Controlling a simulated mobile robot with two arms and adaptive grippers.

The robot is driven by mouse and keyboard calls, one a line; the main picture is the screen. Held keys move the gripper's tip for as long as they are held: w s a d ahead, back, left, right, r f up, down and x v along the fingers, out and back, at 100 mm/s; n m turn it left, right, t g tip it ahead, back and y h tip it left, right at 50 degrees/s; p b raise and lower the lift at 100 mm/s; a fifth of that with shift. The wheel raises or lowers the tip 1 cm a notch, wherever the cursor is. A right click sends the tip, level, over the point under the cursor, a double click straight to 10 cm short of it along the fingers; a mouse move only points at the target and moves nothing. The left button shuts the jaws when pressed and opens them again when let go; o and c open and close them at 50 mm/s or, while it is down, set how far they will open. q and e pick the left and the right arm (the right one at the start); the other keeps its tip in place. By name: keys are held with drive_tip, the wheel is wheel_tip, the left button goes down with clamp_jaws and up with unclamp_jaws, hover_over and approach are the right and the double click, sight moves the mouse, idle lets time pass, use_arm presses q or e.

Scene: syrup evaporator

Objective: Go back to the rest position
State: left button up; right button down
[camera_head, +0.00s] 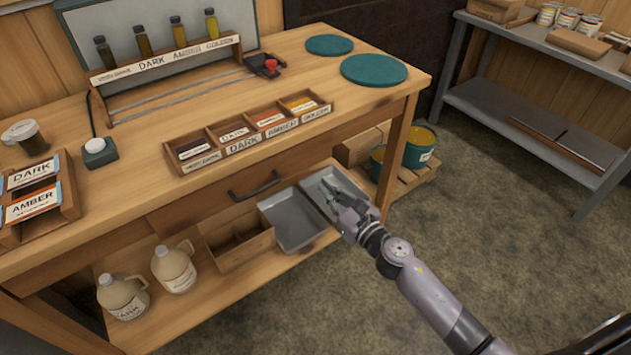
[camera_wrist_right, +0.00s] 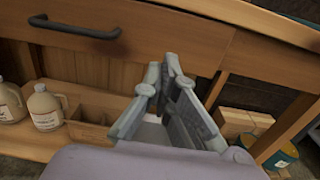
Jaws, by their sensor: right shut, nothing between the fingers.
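My right gripper (camera_head: 332,192) is in front of the wooden workbench, near its right front leg and below the level of the bench top. Its fingers are closed and hold nothing. In the right wrist view the gripper (camera_wrist_right: 170,68) points at the bench's drawer front, with the dark drawer handle (camera_wrist_right: 75,27) to its left. My right arm reaches in from the lower right. My left gripper does not show in either view.
Grey trays (camera_head: 292,219) and a wooden box (camera_head: 238,248) sit on the lower shelf, with two jugs (camera_head: 174,268) further left. The bench top (camera_head: 370,115) holds a labelled sorter (camera_head: 246,141) and green discs (camera_head: 374,70). Open floor (camera_head: 480,220) lies to the right.

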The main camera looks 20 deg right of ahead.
drive_tip(key=s+d+f+m+g+h+p, duration=0.1)
drive_tip(key=s+d+f+m+g+h, duration=0.1)
drive_tip(key=s+f+m, duration=0.6)
drive_tip(key=s+d+f+m+g+h, duration=0.1)
drive_tip(key=s+d+f+m+g, duration=0.3)
drive_tip(key=f, duration=0.7)
drive_tip(key=s+d+f+m+g+h+p, duration=0.1)
drive_tip(key=s+f+m+h, duration=0.15)
drive_tip(key=f+m, duration=0.6)
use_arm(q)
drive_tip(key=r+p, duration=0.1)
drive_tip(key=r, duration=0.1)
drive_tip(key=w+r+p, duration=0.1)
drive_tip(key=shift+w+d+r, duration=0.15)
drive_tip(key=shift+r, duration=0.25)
use_arm(e)
drive_tip(key=s+a+f+m+g, duration=0.1)
drive_tip(key=s+f+m+g, duration=0.2)
drive_tip(key=s, duration=0.9)
drive_tip(key=s+a+f+m+g, duration=0.1)
drive_tip(key=s+f+m+g, duration=0.2)
drive_tip(key=s+f+m, duration=0.5)
drive_tip(key=s+a+f+m+g, duration=0.1)
drive_tip(key=s+f+m+g, duration=0.2)
drive_tip(key=s, duration=1.2)
wheel_tip(320, 180, down, 6)
drive_tip(key=m, duration=0.2)
drive_tip(key=shift+s+a+r+m, duration=0.15)
drive_tip(key=shift+s+r+m, duration=0.05)
drive_tip(key=shift+s+m, duration=0.15)
